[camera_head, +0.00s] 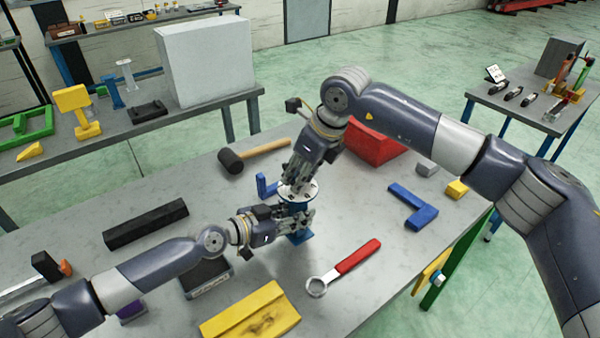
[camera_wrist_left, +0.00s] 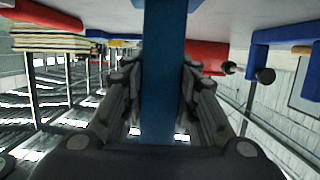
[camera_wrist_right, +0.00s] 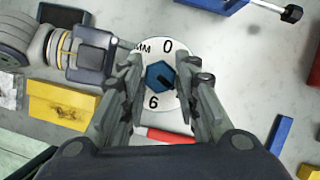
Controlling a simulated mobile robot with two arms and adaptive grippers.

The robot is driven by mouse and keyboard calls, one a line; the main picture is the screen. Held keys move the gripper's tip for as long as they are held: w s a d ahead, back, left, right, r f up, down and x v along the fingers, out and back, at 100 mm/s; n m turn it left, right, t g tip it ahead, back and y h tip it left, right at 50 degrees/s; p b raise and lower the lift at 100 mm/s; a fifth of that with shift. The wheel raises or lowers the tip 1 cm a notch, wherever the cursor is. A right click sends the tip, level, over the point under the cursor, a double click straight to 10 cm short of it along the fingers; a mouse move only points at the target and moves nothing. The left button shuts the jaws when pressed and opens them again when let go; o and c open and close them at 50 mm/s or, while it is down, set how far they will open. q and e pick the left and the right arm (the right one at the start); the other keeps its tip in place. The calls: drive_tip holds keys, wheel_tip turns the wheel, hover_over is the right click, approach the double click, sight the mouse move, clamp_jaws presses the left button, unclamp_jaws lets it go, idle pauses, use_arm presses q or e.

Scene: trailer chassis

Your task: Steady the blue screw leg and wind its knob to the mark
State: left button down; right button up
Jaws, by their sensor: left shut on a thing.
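The blue screw leg (camera_head: 300,237) stands upright on the grey table, with a white dial disc (camera_head: 290,194) on top. My left gripper (camera_head: 299,214) is shut on its blue post (camera_wrist_left: 163,80), one finger on each side. In the right wrist view the blue hexagonal knob (camera_wrist_right: 160,75) sits at the centre of the white dial (camera_wrist_right: 155,99), which shows 0 and 6. A dark line on the knob points to the lower right. My right gripper (camera_wrist_right: 160,66) is above the leg, its open fingers on either side of the knob, with small gaps visible.
A red-handled ring wrench (camera_head: 345,268) and a yellow block (camera_head: 250,313) lie in front. A mallet (camera_head: 250,156), a blue L-shaped piece (camera_head: 265,186) and a red box (camera_head: 373,146) lie behind. A blue angled piece (camera_head: 412,207) lies to the right.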

drive_tip(key=shift+m, duration=0.3)
drive_tip(key=o, duration=1.1)
drive_tip(key=shift+c, duration=0.2)
drive_tip(key=v, duration=1.2)
drive_tip(key=shift+s+a, duration=0.1)
use_arm(q)
drive_tip(key=c, duration=1)
unclamp_jaws()
drive_tip(key=shift+o, duration=0.2)
